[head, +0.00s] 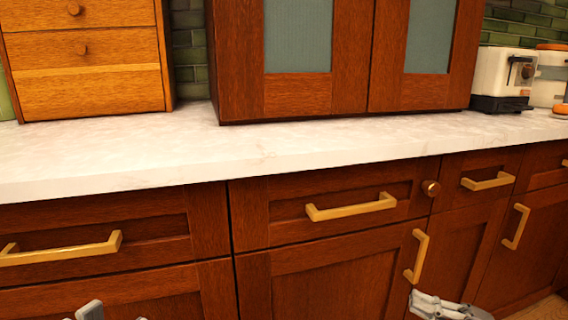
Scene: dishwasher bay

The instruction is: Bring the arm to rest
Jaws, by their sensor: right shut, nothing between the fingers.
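My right gripper (428,300) shows at the bottom right, in front of the lower cabinet doors. Its grey fingers are shut with nothing between them, and the rest of the arm is cut off by the frame's lower edge. Small grey parts of my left gripper (90,310) show at the bottom left, in front of a lower cabinet door. Most of it is out of the frame, so whether it is open or shut is unclear.
A pale marble counter (290,146) runs across the view, its front half clear. A glass-fronted wooden cabinet (290,96), a light wooden drawer unit (95,92) and a white toaster (496,75) stand at its back. Brass handles (350,207) stick out from the lower fronts.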

